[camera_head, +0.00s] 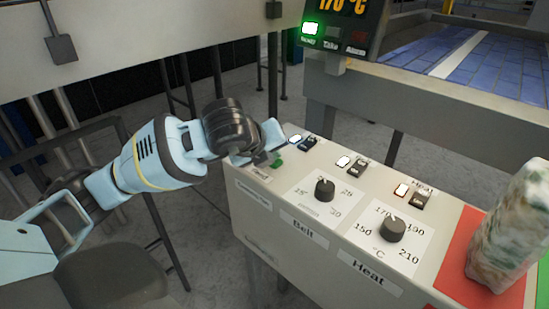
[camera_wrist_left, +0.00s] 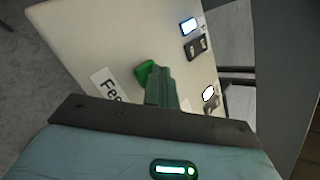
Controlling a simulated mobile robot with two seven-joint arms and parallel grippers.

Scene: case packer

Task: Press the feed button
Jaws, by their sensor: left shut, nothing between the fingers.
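The green feed button (camera_head: 277,162) is on the left end of the control panel's top, beside a small label. In the left wrist view the green button (camera_wrist_left: 145,73) shows next to a label reading "Fee", partly hidden by my fingers. My left gripper (camera_head: 264,158) is shut and empty, with its fingertips right by the button. In the left wrist view the closed fingers (camera_wrist_left: 160,88) overlap the button's edge; I cannot tell whether they touch it. My right gripper is not in view.
The panel (camera_head: 262,215) carries a Belt knob (camera_head: 325,189), a Heat knob (camera_head: 393,229) and several switches with lit lamps. A wrapped pack (camera_head: 510,225) stands on a red area at the right. A temperature display (camera_head: 345,25) and a blue conveyor (camera_head: 470,60) are behind.

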